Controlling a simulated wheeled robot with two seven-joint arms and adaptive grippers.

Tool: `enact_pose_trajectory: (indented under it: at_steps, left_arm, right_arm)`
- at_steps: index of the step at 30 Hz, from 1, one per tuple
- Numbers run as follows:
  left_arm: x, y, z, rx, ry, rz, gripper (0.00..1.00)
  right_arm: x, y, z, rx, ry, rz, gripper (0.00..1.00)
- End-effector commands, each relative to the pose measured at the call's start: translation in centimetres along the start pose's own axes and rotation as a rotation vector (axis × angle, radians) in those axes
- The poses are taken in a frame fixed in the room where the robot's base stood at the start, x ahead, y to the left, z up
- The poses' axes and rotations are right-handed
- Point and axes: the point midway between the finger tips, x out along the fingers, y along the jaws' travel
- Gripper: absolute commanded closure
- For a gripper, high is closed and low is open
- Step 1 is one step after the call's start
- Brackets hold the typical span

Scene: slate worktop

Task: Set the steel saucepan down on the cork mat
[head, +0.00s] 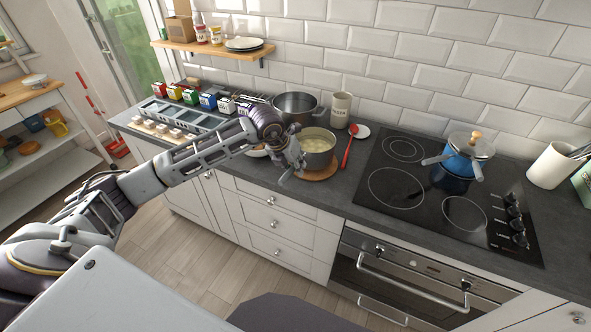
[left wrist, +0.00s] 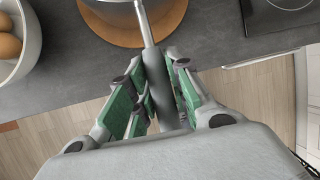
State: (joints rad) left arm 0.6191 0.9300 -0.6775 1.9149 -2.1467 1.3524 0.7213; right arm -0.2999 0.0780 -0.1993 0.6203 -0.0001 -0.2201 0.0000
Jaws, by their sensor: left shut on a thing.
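The steel saucepan (head: 319,145), with pale contents, is upright at the round cork mat (head: 318,175) near the worktop's front edge. The mat's front rim shows below it; I cannot tell whether the base touches the mat or is just above it. My left gripper (head: 291,164) is at the pan's left front side. In the left wrist view the gripper (left wrist: 160,70) is shut on the saucepan's handle (left wrist: 158,98). The pan's wall (left wrist: 125,3) shows at the top edge, with the cork mat (left wrist: 120,36) under it. My right gripper is not in view.
A larger steel pot (head: 296,106) and a cream canister (head: 341,109) stand behind. A red spoon (head: 347,147) lies to the right, before the black hob (head: 400,183) with a blue pot (head: 464,158). An egg bowl (left wrist: 12,45) is close on the left.

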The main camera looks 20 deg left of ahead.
Motion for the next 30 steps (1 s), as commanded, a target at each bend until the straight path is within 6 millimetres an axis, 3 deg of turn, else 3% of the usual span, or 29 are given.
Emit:
enact_pose_trajectory:
  at_steps: [6,20,21,24,26,30]
  left_arm:
    - [1.4,0.3,-0.5,0.000,-0.004,-0.001,1.00]
    - [1.9,0.4,-0.7,0.000,-0.005,-0.001,1.00]
    - [1.9,0.4,-0.8,0.000,-0.001,0.000,0.76]
    - [1.9,0.4,-0.8,-0.001,-0.001,0.000,0.63]
    - [1.9,0.4,-0.8,-0.001,-0.001,0.000,0.58]
    - [1.9,0.4,-0.8,-0.001,-0.001,0.000,0.58]
  right_arm:
    - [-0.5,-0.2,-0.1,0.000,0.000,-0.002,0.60]
    - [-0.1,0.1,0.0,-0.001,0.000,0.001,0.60]
    - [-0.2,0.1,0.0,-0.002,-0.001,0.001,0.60]
    - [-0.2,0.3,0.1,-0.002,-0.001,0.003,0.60]
    - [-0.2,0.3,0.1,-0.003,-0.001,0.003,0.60]
    - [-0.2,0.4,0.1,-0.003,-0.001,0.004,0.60]
